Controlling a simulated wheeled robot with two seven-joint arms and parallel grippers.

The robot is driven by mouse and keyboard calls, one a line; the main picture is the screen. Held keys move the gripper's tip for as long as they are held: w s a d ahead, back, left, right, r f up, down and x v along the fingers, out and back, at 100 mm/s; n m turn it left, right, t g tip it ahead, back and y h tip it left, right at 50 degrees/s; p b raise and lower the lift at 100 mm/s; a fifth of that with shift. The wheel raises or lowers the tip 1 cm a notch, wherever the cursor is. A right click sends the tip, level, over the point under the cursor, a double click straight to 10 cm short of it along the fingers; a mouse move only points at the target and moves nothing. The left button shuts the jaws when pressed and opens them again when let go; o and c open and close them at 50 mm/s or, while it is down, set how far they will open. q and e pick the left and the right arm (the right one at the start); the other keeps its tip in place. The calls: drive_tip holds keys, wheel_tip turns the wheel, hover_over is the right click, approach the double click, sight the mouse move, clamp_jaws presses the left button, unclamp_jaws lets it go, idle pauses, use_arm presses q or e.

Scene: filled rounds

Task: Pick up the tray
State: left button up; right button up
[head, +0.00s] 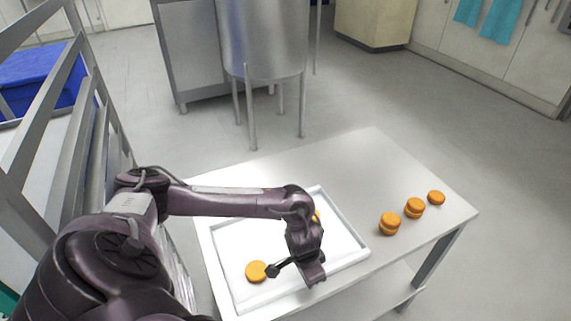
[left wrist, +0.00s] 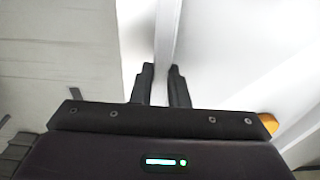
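The white tray (head: 352,236) lies on the light table and has a raised rim. One orange round (head: 256,272) is inside it near the left end. A second orange round (head: 317,215) is partly hidden behind my left arm. My left gripper (head: 314,283) points down at the tray's near rim. In the left wrist view my left gripper's two fingers (left wrist: 161,72) are close together, one on each side of the tray's rim (left wrist: 168,30), with little gap left. The exact contact is hard to see. My right gripper is in neither view.
Several orange rounds, some stacked (head: 389,223), stand on the table (head: 345,155) right of the tray. A metal rack (head: 98,85) stands at the left. A steel vessel on legs (head: 262,40) is beyond the table. The table's far part and the floor to the right are clear.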

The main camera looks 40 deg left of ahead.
use_arm(q)
drive_tip(key=shift+c, duration=1.1)
clamp_jaws()
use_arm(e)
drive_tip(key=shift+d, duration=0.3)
use_arm(q)
drive_tip(key=shift+w+r, duration=0.1)
drive_tip(key=shift+r, duration=0.1)
wheel_tip(320, 180, up, 20)
drive_tip(key=p, duration=0.5)
drive_tip(key=shift+p, duration=0.4)
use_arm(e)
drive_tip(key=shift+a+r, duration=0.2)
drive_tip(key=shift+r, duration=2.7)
